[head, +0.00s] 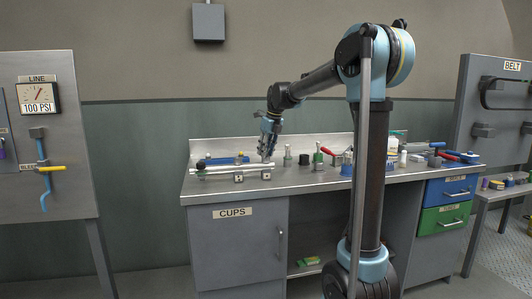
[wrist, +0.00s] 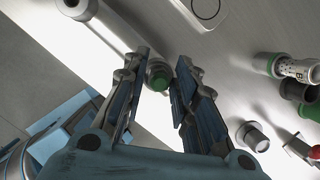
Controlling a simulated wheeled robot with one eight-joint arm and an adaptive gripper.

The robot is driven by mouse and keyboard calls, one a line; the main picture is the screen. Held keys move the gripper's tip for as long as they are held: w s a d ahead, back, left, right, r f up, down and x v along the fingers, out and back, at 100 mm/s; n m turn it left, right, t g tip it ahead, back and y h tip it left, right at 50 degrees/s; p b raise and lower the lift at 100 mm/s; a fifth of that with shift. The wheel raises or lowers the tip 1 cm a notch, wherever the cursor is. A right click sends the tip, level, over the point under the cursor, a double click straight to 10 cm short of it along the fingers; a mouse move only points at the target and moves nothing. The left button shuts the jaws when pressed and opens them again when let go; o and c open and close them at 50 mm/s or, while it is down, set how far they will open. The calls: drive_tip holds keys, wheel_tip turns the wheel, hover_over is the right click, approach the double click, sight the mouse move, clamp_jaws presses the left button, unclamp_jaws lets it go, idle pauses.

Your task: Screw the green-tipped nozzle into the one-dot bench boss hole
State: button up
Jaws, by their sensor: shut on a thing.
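My gripper (head: 266,153) points down over the left part of the bench in the head view. In the wrist view, its fingers (wrist: 161,70) are closed about a short pale piece with a green end, which I take to be the green-tipped nozzle (wrist: 158,76). The nozzle is near a pale horizontal tube on the bench front. Two small marked blocks, a left one (head: 238,178) and a right one (head: 266,176), sit at the bench's front edge. Their dots are too small to count. The boss hole is hidden, so I cannot tell whether the nozzle touches it.
A pale tube (head: 230,168) lies along the bench left of my gripper, with a blue tool (head: 222,160) behind it. A grey cap (wrist: 252,135) stands close by in the wrist view.

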drive_tip(key=shift+f+m, duration=0.1)
drive_tip(key=shift+m, duration=0.5)
drive_tip(key=shift+m+h, duration=0.3)
drive_tip(key=shift+m, duration=0.5)
drive_tip(key=o, duration=0.5)
drive_tip(key=shift+w, duration=0.1)
drive_tip(key=shift+o, duration=0.2)
drive_tip(key=shift+n, duration=0.8)
drive_tip(key=shift+n+y, duration=0.4)
drive_tip(key=shift+n, duration=0.5)
